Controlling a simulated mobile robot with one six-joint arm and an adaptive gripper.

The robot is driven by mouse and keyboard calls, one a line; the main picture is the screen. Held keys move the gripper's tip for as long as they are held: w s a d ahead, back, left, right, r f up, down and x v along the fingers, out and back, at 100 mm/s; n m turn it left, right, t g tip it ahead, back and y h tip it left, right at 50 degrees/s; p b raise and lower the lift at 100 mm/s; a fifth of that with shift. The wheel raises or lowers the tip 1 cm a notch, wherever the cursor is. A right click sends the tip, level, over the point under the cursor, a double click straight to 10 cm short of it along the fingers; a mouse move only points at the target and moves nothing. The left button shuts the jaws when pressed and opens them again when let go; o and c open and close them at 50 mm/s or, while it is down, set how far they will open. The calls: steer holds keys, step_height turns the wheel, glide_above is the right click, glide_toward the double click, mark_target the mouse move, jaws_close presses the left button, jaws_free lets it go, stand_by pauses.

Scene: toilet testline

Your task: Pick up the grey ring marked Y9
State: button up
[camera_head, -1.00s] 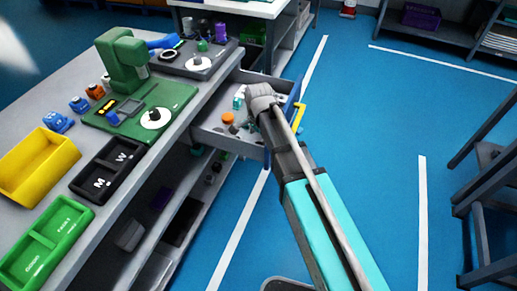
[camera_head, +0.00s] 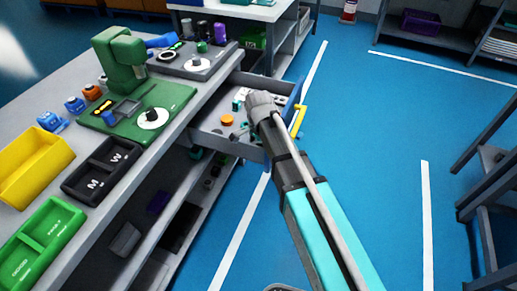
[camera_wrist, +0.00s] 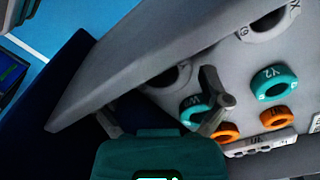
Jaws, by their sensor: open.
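In the wrist view a grey ring (camera_wrist: 183,75) lies in the open grey drawer (camera_wrist: 105,85), partly hidden by a finger. I cannot read a mark on it. A second grey ring (camera_wrist: 266,28) at the upper right bears partly cut-off characters, so I cannot tell which one is Y9. My gripper (camera_wrist: 160,110) is open and empty, its two fingers spread over the drawer near the first grey ring. In the head view my gripper (camera_head: 243,132) is inside the drawer (camera_head: 212,137), mostly hidden by my wrist.
In the wrist view, teal rings (camera_wrist: 273,83) and orange rings (camera_wrist: 273,118) lie close by, beside a pale labelled block (camera_wrist: 262,145). The drawer's wall borders the left.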

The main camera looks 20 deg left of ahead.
steer(key=shift+c, duration=0.3)
steer(key=c, duration=0.7)
steer(key=shift+r, duration=0.2)
step_height(320, 180, up, 18)
steer(key=p, duration=1.8)
steer(key=shift+f, duration=0.2)
